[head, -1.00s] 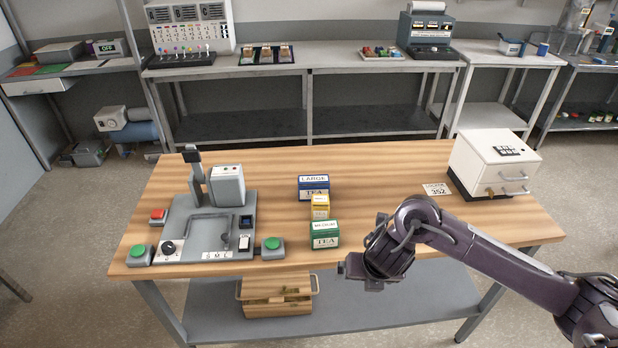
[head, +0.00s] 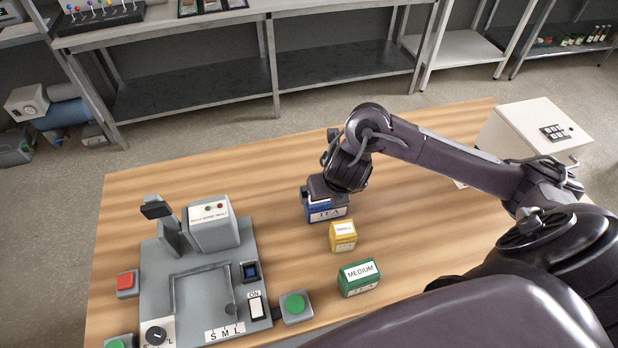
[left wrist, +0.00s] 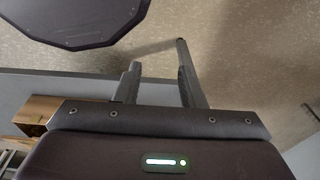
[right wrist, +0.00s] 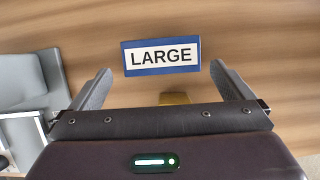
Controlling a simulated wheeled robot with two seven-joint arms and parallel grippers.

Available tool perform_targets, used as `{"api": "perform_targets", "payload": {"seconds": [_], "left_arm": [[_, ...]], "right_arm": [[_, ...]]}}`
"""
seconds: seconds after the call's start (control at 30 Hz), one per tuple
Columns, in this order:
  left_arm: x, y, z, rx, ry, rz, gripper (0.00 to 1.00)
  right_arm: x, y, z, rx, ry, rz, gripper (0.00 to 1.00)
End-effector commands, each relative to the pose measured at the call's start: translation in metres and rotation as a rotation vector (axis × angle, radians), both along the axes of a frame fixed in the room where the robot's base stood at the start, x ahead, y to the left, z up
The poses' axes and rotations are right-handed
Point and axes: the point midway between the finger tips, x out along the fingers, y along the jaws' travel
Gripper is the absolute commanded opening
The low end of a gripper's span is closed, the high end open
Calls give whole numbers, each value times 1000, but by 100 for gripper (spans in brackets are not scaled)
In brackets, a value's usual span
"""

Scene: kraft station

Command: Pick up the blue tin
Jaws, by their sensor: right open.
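The blue tin (head: 326,213), marked TEA on its front, stands on the wooden table. Its top with the LARGE label shows in the right wrist view (right wrist: 161,56). My right gripper (right wrist: 160,69) is open, with the tin's top showing between and just beyond its two fingertips. In the head view the right gripper (head: 318,190) is over the tin and hides most of its top. I cannot tell whether the fingers touch it. My left gripper (left wrist: 158,54) is open and empty, over the floor beside the table in its wrist view.
A yellow tin (head: 343,236) stands just in front of the blue one, and a green MEDIUM tin (head: 359,277) is nearer. A grey machine (head: 204,275) with buttons occupies the table's left. A white box (head: 530,135) stands at the back right. Bare tabletop lies behind the tins.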

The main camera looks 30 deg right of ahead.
Motion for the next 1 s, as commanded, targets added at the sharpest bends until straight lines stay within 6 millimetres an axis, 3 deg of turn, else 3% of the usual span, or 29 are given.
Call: {"api": "perform_targets", "payload": {"seconds": [0.2,0.33,0.47,0.67,0.77,0.93,1.0], "left_arm": [[-48,2,-20,5,68,-1,36],[-60,2,-30,5,85,-3,36],[-58,1,-40,4,81,-4,36],[-35,0,-42,1,48,-4,36],[-26,-1,-41,-1,35,-3,36],[-30,-2,-41,-1,40,-2,36],[-34,-1,-42,-1,46,-2,36]], "right_arm": [[5,-1,-20,3,2,-1,100],[9,-2,-33,3,2,-1,100],[12,-4,-52,4,5,-2,100],[21,-8,-72,1,3,-2,100],[23,-9,-75,0,2,-1,100],[24,-9,-74,0,1,0,100],[24,-9,-74,0,1,0,93]]}}
